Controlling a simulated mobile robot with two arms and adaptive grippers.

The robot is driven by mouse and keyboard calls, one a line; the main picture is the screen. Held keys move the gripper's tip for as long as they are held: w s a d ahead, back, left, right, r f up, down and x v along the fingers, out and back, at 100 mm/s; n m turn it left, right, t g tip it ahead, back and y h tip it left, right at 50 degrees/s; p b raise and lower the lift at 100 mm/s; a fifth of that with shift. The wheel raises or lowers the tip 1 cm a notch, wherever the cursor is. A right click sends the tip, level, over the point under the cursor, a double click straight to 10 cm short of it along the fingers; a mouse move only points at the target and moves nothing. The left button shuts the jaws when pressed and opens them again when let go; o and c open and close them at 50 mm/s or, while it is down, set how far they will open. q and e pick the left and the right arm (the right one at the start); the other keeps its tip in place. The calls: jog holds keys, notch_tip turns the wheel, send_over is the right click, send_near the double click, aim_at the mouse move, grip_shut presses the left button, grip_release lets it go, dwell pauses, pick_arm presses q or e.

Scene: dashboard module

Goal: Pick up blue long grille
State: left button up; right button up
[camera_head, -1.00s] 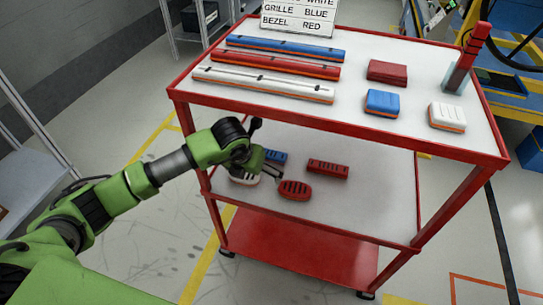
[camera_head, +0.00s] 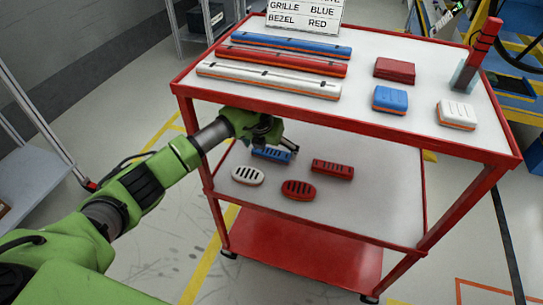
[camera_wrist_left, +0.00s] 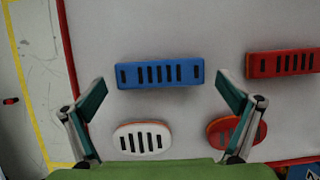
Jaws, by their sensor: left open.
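The blue long grille (camera_head: 272,155) lies on the middle shelf of the red cart, near its left side. In the left wrist view the blue long grille (camera_wrist_left: 160,74) is a long blue bar with dark slots, lying flat. My left gripper (camera_head: 288,145) reaches in under the cart's top and is over the grille, partly covering it in the head view. In the left wrist view my left gripper (camera_wrist_left: 162,90) is open, one finger toward each end of the grille, with nothing between them. My right gripper is not in view.
A red long grille (camera_head: 333,169), a white oval grille (camera_head: 247,176) and a red oval grille (camera_head: 298,190) lie close by on the shelf (camera_head: 375,205). The cart's top (camera_head: 360,95) overhangs, carrying several bars and blocks. The shelf's right part is clear.

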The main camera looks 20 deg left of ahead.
pick_arm(q)
jog(key=shift+x, duration=0.8)
jog(key=shift+r, duration=0.1)
jog(key=c, duration=0.9)
jog(key=shift+r, duration=0.1)
